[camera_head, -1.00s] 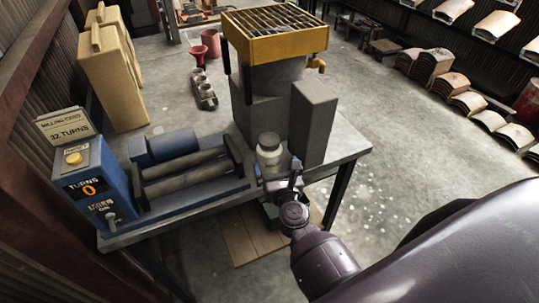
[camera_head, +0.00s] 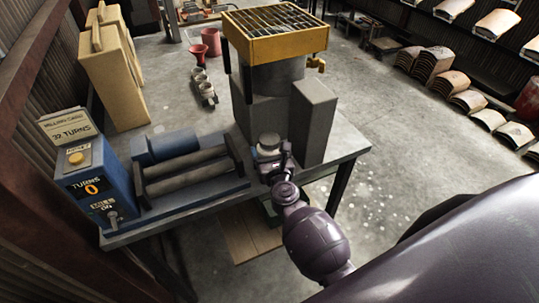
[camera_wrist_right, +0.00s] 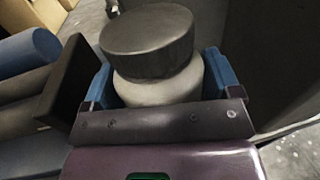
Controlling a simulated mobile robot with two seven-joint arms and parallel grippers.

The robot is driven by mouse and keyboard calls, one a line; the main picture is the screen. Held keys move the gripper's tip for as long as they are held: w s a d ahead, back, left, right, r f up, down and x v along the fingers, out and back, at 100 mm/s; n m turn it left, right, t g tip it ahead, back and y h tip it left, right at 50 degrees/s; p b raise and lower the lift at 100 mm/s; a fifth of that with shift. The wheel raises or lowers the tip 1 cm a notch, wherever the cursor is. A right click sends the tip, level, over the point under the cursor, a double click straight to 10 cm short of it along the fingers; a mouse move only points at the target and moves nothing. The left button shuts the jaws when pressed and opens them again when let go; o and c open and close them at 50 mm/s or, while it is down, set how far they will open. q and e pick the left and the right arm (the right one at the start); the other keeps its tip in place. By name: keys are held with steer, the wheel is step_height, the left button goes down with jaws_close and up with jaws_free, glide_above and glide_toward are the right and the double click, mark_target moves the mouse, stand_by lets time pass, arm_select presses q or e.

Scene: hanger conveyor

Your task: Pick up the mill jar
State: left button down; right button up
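The mill jar (camera_head: 268,144) is a pale jar with a dark grey lid, upright on the workbench (camera_head: 318,163) in front of the grey column. In the right wrist view the jar (camera_wrist_right: 158,88) fills the middle, its lower part hidden behind my gripper's palm. My right gripper (camera_head: 273,165) is at the jar's near side. Its two blue fingers (camera_wrist_right: 162,82) are spread, one on each side of the jar's body; I cannot tell whether they touch it. My left gripper is not in view.
A roller mill (camera_head: 188,172) with a blue motor lies left of the jar. A blue counter box (camera_head: 92,185) reads 0 below a "32 turns" card (camera_head: 68,126). A grey block (camera_head: 314,122) stands close right of the jar, by a yellow-rimmed sieve (camera_head: 275,40).

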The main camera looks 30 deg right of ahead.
steer(key=c, duration=0.9)
steer(key=shift+r, duration=0.1)
steer(key=shift+c, duration=0.3)
